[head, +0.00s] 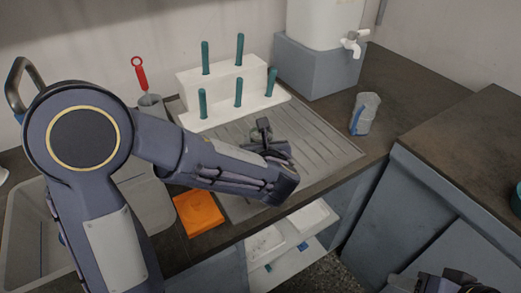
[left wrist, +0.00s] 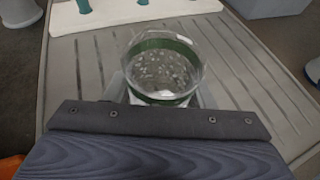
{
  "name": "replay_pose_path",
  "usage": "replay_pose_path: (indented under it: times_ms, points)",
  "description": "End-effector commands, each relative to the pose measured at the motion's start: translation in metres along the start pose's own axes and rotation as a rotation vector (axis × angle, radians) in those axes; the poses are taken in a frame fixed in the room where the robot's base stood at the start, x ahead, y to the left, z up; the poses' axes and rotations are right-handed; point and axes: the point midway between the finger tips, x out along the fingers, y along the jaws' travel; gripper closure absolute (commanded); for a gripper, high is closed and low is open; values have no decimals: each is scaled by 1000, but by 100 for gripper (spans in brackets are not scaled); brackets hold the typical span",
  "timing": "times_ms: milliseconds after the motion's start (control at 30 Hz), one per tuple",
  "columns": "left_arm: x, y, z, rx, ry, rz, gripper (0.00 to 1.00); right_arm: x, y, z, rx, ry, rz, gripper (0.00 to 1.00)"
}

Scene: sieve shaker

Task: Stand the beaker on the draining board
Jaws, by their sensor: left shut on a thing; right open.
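The beaker (left wrist: 163,68) is a clear round vessel with a green band, seen from above in the left wrist view, with pale specks showing through it. My left gripper (head: 268,141) is shut on it, over the draining board (head: 318,148). In the head view only a little of the beaker (head: 257,133) shows past the gripper. I cannot tell whether its base touches the grooved grey board (left wrist: 245,62). My right gripper (head: 446,279) is open and empty at the bottom right, away from the board.
A clear vessel with a blue mark (head: 364,114) stands on the counter to the right. An orange cloth or sponge (head: 199,211) lies at the front left. A white tank with a tap (head: 353,42) stands behind.

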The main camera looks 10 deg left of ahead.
Motion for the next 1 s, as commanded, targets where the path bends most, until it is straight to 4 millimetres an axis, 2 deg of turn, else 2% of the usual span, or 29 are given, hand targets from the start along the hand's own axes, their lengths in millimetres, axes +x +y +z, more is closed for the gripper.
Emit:
replay_pose_path:
  times_ms: [33,100,567,600,700,733,1000]
  points:
    - [4,0,-11,5,2,1,77,4,2,2,0,0,0,54]
    - [6,0,-16,3,0,1,77,5,2,3,0,0,0,54]
    - [9,0,-23,0,-1,0,77,10,4,5,0,0,0,54]
    - [8,0,-21,0,-1,0,46,8,4,4,0,0,0,54]
    - [8,0,-21,0,0,0,33,8,4,4,0,0,0,54]
    - [8,0,-21,0,0,0,29,8,4,4,0,0,0,54]
    - [8,0,-20,0,0,0,29,7,3,4,0,0,0,54]
